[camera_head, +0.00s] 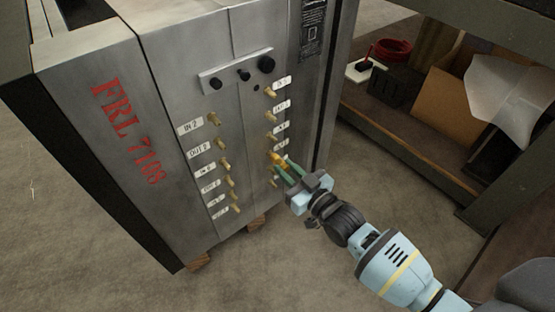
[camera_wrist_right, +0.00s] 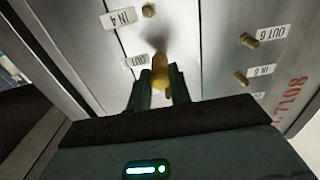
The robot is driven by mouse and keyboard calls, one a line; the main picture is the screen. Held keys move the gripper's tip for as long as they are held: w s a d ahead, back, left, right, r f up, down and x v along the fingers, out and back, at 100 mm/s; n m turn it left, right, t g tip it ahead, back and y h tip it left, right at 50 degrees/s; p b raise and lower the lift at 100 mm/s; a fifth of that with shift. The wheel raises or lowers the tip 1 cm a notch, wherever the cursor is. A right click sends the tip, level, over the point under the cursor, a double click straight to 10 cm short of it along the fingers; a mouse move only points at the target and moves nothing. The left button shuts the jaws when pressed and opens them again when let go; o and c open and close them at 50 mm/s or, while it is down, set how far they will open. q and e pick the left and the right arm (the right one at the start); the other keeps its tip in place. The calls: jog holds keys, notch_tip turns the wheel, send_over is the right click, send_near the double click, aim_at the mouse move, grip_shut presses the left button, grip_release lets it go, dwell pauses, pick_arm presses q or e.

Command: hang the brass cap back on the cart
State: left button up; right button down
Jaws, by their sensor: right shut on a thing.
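My right gripper (camera_head: 283,164) is at the right column of brass fittings on the steel mould base (camera_head: 190,75). Its green fingers are shut on a yellow brass cap (camera_head: 277,157). In the right wrist view the cap (camera_wrist_right: 160,72) is between the fingertips, close to the face and beside a partly hidden "OUT" label (camera_wrist_right: 137,61). I cannot tell whether the cap sits on a fitting or is just off it. No cart is clearly identifiable; a brown shelf unit (camera_head: 405,150) stands at the right. My left gripper is not in view.
Labelled brass fittings run in two columns, such as one by IN 2 (camera_head: 214,118). A black-knobbed bar (camera_head: 240,72) is above them. The floor at left (camera_head: 60,200) is clear.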

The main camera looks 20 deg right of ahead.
jog(key=shift+p+v, duration=1.05)
jog(key=shift+v, duration=0.95)
jog(key=shift+p+v, duration=1.4)
jog(key=shift+v, duration=1.6)
jog(key=shift+r, duration=0.15)
